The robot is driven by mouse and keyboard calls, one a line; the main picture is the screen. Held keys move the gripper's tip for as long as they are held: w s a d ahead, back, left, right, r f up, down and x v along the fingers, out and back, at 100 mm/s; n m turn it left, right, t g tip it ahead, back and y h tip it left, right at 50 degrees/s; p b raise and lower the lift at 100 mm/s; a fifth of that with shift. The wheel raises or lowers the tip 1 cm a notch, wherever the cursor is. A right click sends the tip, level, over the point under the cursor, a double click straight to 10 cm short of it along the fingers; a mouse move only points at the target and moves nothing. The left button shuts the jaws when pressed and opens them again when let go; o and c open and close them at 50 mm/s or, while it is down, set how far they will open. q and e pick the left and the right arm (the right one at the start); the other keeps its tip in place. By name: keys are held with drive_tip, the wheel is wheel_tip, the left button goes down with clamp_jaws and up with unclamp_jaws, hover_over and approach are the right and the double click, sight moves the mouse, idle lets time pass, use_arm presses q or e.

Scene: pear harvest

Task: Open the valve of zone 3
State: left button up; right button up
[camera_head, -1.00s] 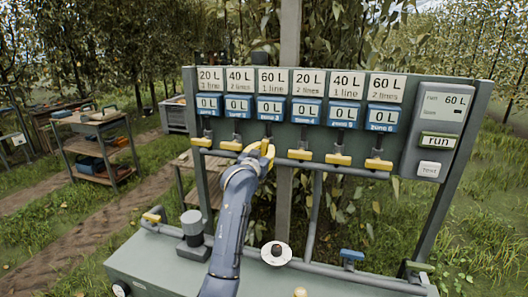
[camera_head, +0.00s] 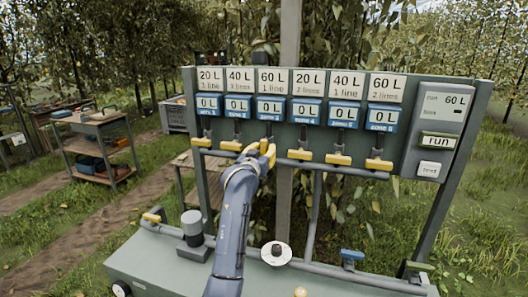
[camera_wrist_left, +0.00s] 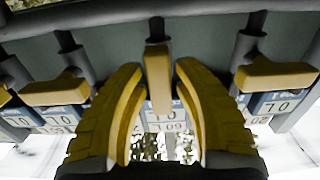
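The zone 3 valve has a yellow lever (camera_wrist_left: 158,80), which stands in the middle of the left wrist view. It points crosswise to the neighbouring levers, which lie along the pipe. My left gripper (camera_head: 264,150) is at this lever, under the third blue meter (camera_head: 271,109), which reads 0 L. In the left wrist view its yellow fingers (camera_wrist_left: 160,75) stand one on each side of the lever, with narrow gaps showing. In the head view the fingers largely hide the lever. My right gripper is out of view.
Other yellow levers sit close by: one to the left (camera_head: 231,146) and one to the right (camera_head: 300,155). A bench (camera_head: 150,265) with pipes lies below.

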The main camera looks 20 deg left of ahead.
use_arm(q)
drive_tip(key=shift+o, duration=1.2)
drive_tip(key=shift+s, duration=0.15)
drive_tip(key=s, duration=1.1)
drive_tip(key=shift+s, duration=0.4)
